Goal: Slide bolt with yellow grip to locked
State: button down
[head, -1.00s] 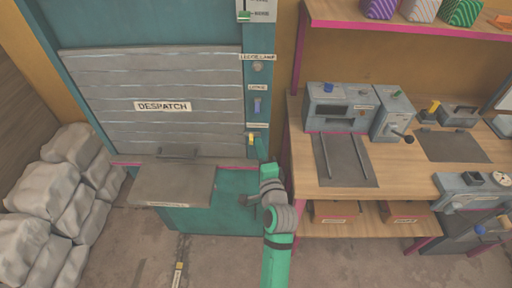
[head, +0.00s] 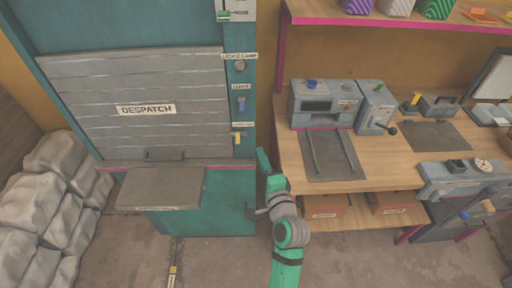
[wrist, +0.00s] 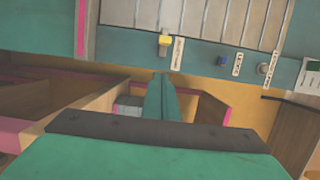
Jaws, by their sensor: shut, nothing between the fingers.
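The bolt with the yellow grip (head: 238,139) sits low on the teal frame to the right of the grey despatch shutter, below a small label. In the wrist view the yellow grip (wrist: 165,40) shows just above my fingertips, with a label beside it. My gripper (head: 262,153) is green, shut and empty. In the head view its tip is right of and below the grip, apart from it. In the wrist view my shut fingers (wrist: 161,76) point toward the teal frame. I cannot tell the bolt's exact position from its small label.
A blue handle (head: 241,104) and a lamp (head: 240,66) are above the bolt on the same frame. A grey-topped ledge (head: 160,189) juts out below the shutter. A wooden workbench (head: 400,165) with grey machines stands close on the right. Sacks (head: 45,195) are piled at the left.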

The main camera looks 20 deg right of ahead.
jog(key=s, duration=0.5)
jog(key=shift+s+a, duration=0.15)
dwell(0.3)
jog(key=s+a+f+n+g+h, duration=0.1)
jog(key=s+a+f+n+g, duration=0.1)
jog(key=s+a+f+n, duration=0.8)
jog(key=s+a+f+n+y, duration=0.1)
jog(key=s+a+n, duration=0.3)
jog(key=s, duration=0.7)
jog(key=s+a+f+n+y, duration=0.1)
jog(key=s+a+n, duration=0.4)
jog(key=s, duration=0.6)
jog(key=a, duration=0.2)
jog(key=shift+a+g+y, duration=0.3)
jog(key=shift+a+y, duration=0.05)
jog(key=shift+y, duration=0.05)
